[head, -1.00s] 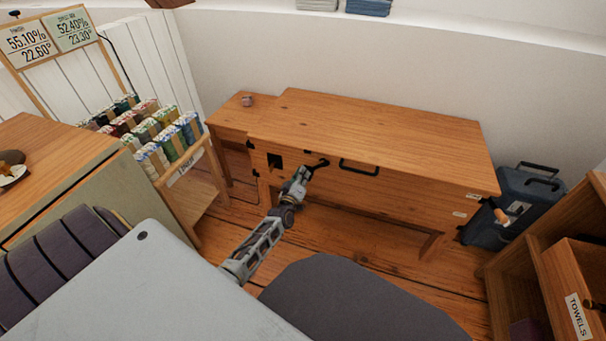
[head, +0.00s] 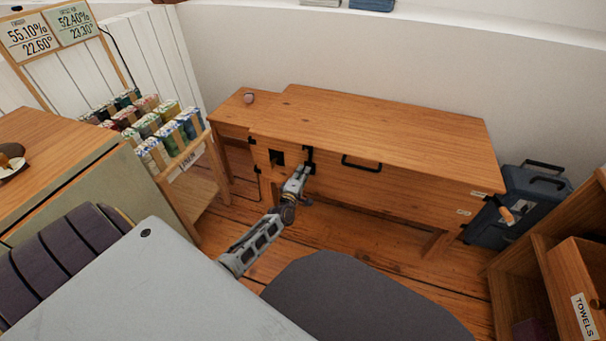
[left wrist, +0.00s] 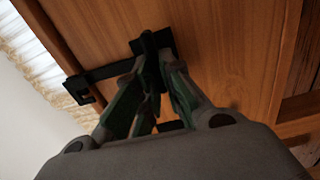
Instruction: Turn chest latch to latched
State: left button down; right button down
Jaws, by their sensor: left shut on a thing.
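The wooden chest (head: 380,118) stands against the wall with its lid down. The black chest latch (head: 309,153) is on its front, left of the black handle (head: 360,163). Its dark bar points up toward the lid edge. In the left wrist view the latch (left wrist: 108,71) runs from a plate on the wood to a dark hooked piece (left wrist: 80,90) near the panel edge. My left gripper (head: 304,170) is at the latch. In the left wrist view its green-padded fingers (left wrist: 152,85) are shut on the black latch part, partly hiding it. My right gripper is not in view.
A small side table (head: 235,108) adjoins the chest on the left, beside a rack of colored rolls (head: 150,130). A blue case (head: 520,205) and a wooden shelf unit (head: 560,260) stand at right. Some floor shows before the chest.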

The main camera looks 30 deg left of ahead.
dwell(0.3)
pick_arm(q)
jog(key=c, duration=1.5)
grip_release()
jog(key=shift+c, duration=0.2)
jog(key=shift+s, duration=0.15)
jog(key=v, duration=1.1)
jog(key=shift+s+d, duration=0.2)
jog(key=shift+s, duration=0.15)
jog(key=shift+f, duration=0.1)
